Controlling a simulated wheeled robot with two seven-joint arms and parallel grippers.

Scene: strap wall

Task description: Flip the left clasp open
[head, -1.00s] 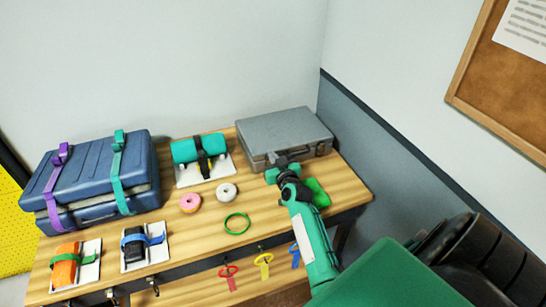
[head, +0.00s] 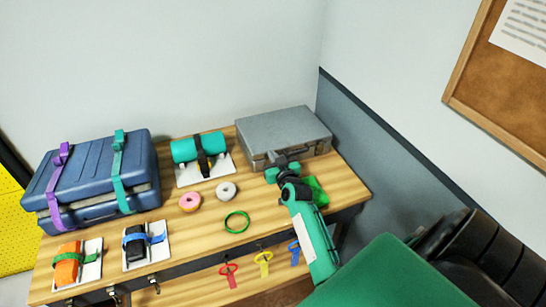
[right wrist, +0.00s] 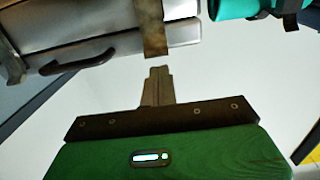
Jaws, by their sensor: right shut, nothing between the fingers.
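The grey case (head: 290,130) stands at the back right of the table, its lid down. It also shows at the top left of the right wrist view (right wrist: 110,20). There, one metal clasp (right wrist: 154,35) lies across the seam on the side nearer the teal roll, so it is the left one. My right gripper (right wrist: 158,72) is shut and empty, its fingertips just short of that clasp's end; I cannot tell if they touch. In the head view my right gripper (head: 274,159) is at the case's front, partly hiding it. My left gripper is out of view.
A teal roll (head: 190,150) with a black strap sits on a white tray left of the case. A green block (head: 316,190) lies beside my right wrist. Two rings (head: 190,202), a green hoop (head: 236,222) and a strapped blue case (head: 90,180) stand further left.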

